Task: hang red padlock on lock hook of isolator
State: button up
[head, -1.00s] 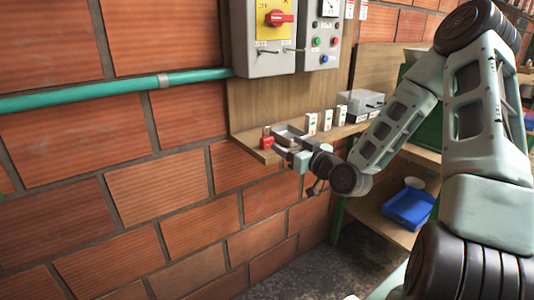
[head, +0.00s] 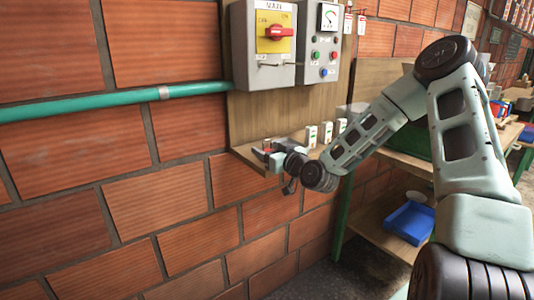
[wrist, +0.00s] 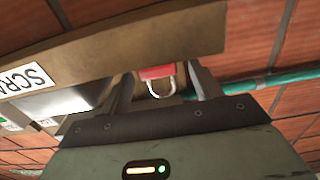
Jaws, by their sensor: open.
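The red padlock (wrist: 156,73) lies on the wooden shelf, seen between my open fingers in the wrist view, its pale shackle toward my gripper (wrist: 162,84). Clear gaps show on both sides of it, so it is not gripped. In the head view my gripper (head: 273,160) is at the shelf's left end and mostly hides the padlock. The isolator (head: 265,75) is a grey wall box above, with a yellow plate and red handle (head: 279,33). A thin metal hook or rod (head: 276,65) shows below the plate; its exact shape is too small to tell.
A grey control box (head: 322,60) with buttons and a dial is right of the isolator. A teal pipe (head: 105,101) crosses the brick wall at left. A blue bin (head: 410,222) sits lower right.

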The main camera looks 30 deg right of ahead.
jog(key=shift+w, duration=0.6)
jog(key=c, duration=1.1)
jog(key=shift+r, duration=0.15)
notch_tip(320, 180, up, 10)
jog(key=shift+f, duration=0.1)
jog(key=shift+s+f, duration=0.1)
